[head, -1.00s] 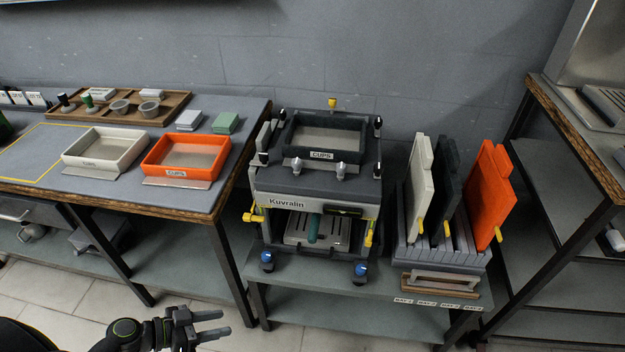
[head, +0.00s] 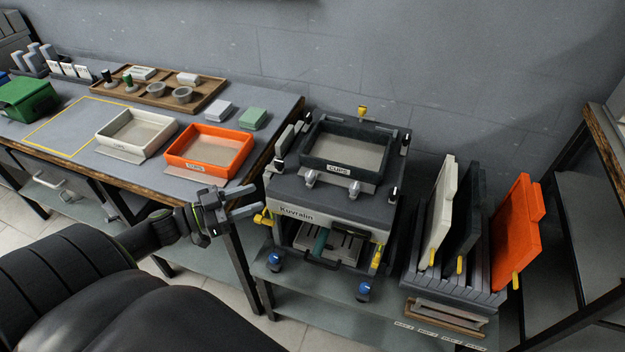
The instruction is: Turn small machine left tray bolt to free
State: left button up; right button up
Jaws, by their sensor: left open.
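The small machine labelled Kuvralin (head: 297,213) stands on a low grey table, with a dark CUPS tray (head: 345,152) on its top. A yellow bolt (head: 263,219) sticks out at its left side; another yellow bolt (head: 376,257) is at its right side. I cannot tell how far the left bolt is turned. My left gripper (head: 257,198) is open and empty, its fingers pointing right. In the picture its fingertips are just above and left of the left bolt; contact cannot be told. My right gripper is not in view.
An orange tray (head: 210,150) and a white tray (head: 137,134) stand on the wooden-edged table at left. A rack (head: 455,285) with upright white, dark and orange panels stands right of the machine. A yellow knob (head: 362,112) is at the machine's back.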

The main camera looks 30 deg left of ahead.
aim_at(306, 179)
pick_arm(q)
jog(key=p+x, duration=0.3)
jog(key=x, duration=1.1)
jog(key=shift+w+d+r, duration=0.15)
jog(key=shift+w+d, duration=0.1)
jog(key=shift+w+d+p, duration=0.3)
jog(key=shift+w+p, duration=0.05)
jog(key=shift+w, duration=0.15)
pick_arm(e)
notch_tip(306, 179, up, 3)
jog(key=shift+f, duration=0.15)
pick_arm(q)
jog(key=shift+c, duration=0.4)
